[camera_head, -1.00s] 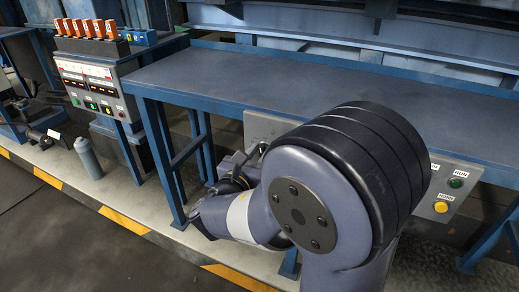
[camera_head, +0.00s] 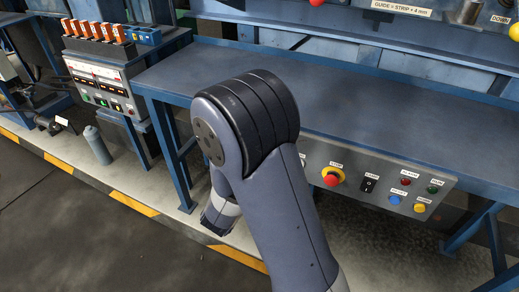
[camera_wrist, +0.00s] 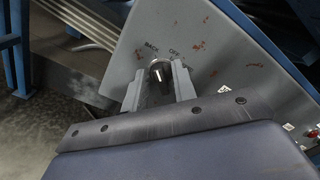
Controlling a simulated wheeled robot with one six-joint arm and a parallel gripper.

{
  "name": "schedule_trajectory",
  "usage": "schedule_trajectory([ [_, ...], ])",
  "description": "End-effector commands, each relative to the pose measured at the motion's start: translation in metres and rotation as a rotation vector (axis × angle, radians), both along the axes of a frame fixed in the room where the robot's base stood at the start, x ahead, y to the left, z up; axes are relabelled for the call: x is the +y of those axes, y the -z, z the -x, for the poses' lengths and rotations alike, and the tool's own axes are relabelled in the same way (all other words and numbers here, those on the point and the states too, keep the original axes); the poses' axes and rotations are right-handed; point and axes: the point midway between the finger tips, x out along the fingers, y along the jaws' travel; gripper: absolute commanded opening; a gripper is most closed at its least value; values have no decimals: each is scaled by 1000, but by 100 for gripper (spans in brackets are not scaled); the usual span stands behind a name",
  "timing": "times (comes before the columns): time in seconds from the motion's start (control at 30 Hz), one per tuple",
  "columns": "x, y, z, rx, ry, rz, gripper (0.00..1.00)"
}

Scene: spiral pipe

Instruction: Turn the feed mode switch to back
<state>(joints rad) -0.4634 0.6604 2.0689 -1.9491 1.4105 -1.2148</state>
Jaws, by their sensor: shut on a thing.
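The feed mode switch is a dark round knob (camera_wrist: 160,70) with a pale pointer mark, on a grey panel face (camera_wrist: 215,60) in the wrist view. The labels BACK (camera_wrist: 152,47) and OFF (camera_wrist: 174,51) sit just above it. My gripper (camera_wrist: 160,80) is shut on the knob, one grey finger on each side. The pale mark points roughly up in the picture; I cannot tell exactly which label it lines up with. Lettering to the right of the knob is partly covered by a finger.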

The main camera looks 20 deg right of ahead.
Motion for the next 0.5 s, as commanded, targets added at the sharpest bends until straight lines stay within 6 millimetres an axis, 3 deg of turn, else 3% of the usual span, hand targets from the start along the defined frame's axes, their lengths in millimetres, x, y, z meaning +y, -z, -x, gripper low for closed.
schedule_trajectory([
  [0.5, 0, 1, 0, 38, 0, 43, 3],
])
